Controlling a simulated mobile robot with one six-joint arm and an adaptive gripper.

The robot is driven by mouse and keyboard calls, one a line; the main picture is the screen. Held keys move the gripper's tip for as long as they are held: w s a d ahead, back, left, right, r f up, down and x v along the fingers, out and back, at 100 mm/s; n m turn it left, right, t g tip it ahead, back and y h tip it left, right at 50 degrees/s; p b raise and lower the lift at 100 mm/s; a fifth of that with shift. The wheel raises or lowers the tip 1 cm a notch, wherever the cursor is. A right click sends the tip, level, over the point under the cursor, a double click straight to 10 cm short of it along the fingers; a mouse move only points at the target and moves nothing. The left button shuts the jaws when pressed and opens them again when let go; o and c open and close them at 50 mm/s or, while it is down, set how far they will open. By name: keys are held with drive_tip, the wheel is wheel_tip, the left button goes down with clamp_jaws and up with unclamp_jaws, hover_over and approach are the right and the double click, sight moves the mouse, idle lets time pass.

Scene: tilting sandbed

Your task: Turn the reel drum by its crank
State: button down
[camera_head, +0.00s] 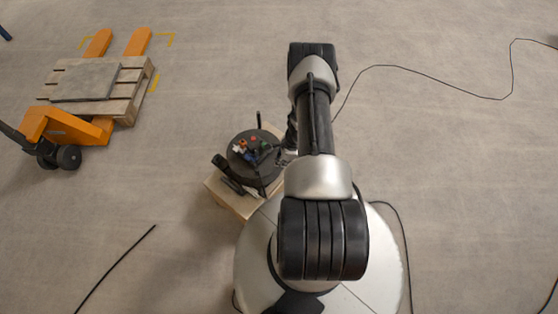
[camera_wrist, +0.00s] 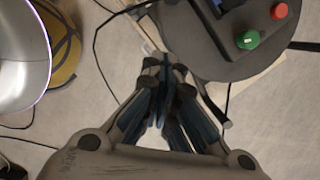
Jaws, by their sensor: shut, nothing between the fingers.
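A dark round body (camera_head: 240,145) with coloured knobs on top stands on a pale wooden base left of my arm. Dark rods stick out around it, one with a thick black grip (camera_head: 219,161). I cannot tell for sure which part is the reel drum or its crank. In the wrist view the dark round top (camera_wrist: 215,58) fills the upper right, with a green knob (camera_wrist: 248,40) and a red knob (camera_wrist: 279,11). My gripper (camera_wrist: 164,66) is shut and empty beside its edge. A dark rod (camera_wrist: 212,106) slants just right of the fingers. In the head view my arm partly hides the gripper.
The wooden base (camera_head: 237,205) shows below the round body. An orange pallet jack (camera_head: 65,125) carries a wooden pallet (camera_head: 131,95) with a grey slab, upper left. Thin black cables (camera_head: 450,84) lie on the floor. The floor between jack and base is clear.

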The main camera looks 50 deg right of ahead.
sight(267, 169)
drive_tip(key=w+a+f+b, duration=0.1)
drive_tip(key=f, duration=0.1)
drive_tip(key=w+a+f+b, duration=0.1)
drive_tip(key=f, duration=0.1)
drive_tip(key=w+a+f+b, duration=0.1)
drive_tip(key=w+f, duration=0.1)
drive_tip(key=shift+a+f, duration=0.15)
drive_tip(key=shift+a, duration=0.2)
drive_tip(key=shift+w+a, duration=0.1)
drive_tip(key=shift+a, duration=0.05)
